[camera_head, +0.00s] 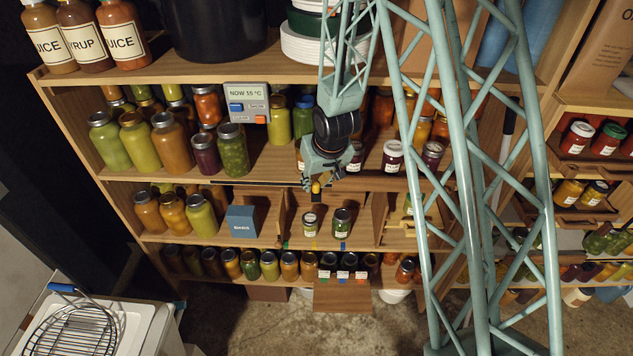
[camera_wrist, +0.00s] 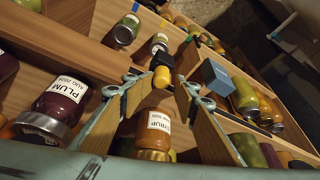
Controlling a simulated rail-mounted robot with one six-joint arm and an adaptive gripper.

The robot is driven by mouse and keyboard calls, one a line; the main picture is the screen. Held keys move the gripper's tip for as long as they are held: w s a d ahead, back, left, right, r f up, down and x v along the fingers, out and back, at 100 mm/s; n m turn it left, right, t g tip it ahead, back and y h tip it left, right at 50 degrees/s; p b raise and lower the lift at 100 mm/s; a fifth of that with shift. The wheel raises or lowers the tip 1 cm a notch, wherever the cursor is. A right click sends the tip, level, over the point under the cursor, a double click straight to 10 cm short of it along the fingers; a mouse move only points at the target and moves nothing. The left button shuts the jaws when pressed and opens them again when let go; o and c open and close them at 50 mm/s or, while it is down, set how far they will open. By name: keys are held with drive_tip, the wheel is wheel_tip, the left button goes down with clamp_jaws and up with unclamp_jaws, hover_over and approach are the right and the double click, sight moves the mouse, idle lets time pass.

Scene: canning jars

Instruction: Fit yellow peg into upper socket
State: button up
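The yellow peg (camera_wrist: 162,76) shows in the wrist view between and beyond the tips of my gripper (camera_wrist: 160,84). The fingers stand apart, with a visible gap on each side of the peg. In the head view, the peg (camera_head: 316,187) is just below my gripper (camera_head: 318,182), in front of the middle shelves. A black piece (camera_head: 316,197) is directly under the peg, and it also shows in the wrist view (camera_wrist: 160,61). I cannot tell whether this piece is a socket or part of the peg, nor how deep the peg sits.
A blue box (camera_head: 242,221) stands on the shelf to the left. Two small jars (camera_head: 310,225) (camera_head: 342,223) stand below the gripper. A plum jar (camera_wrist: 58,104) and a syrup jar (camera_wrist: 155,132) are close to the fingers in the wrist view. Wooden dividers (camera_head: 380,217) bound the bay.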

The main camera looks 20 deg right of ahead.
drive_tip(key=shift+r+p, duration=0.25)
drive_tip(key=shift+p, duration=0.05)
drive_tip(key=shift+r+p, duration=0.55)
drive_tip(key=p+v, duration=0.2)
drive_tip(key=v, duration=0.9)
drive_tip(key=shift+s+r, duration=0.2)
drive_tip(key=shift+r, duration=0.1)
idle(0.7)
